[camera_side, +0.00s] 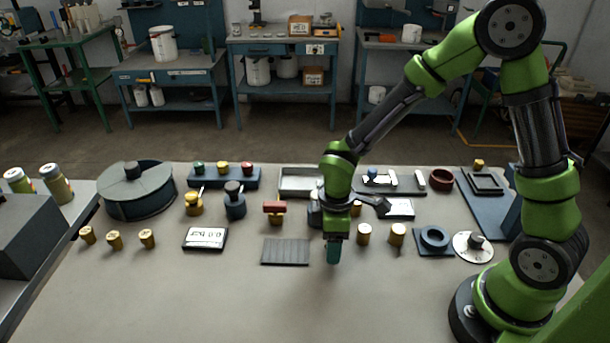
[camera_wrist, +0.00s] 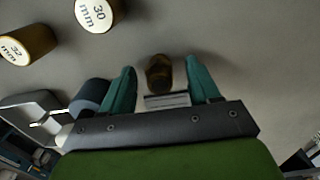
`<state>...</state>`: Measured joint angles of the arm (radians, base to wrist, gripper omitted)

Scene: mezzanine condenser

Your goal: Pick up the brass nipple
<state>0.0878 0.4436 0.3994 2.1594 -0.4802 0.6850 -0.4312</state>
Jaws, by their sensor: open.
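The brass nipple is most likely the short, dark brass cylinder (camera_wrist: 158,73) between my fingertips in the wrist view. My gripper (camera_wrist: 161,82) is open, with one teal finger on each side of this piece and visible gaps between. In the side view my gripper (camera_side: 334,254) points down over the front middle of the table. There I cannot make out the piece; my fingers seem to hide it. How far the fingertips are above the table is hard to tell.
Two brass cylinders with white tops, the left one (camera_side: 363,234) and the right one (camera_side: 397,235), stand close right of my gripper. A dark ribbed plate (camera_side: 285,252) lies to its left. Several small brass pieces (camera_side: 114,240) stand far left. The table's front is clear.

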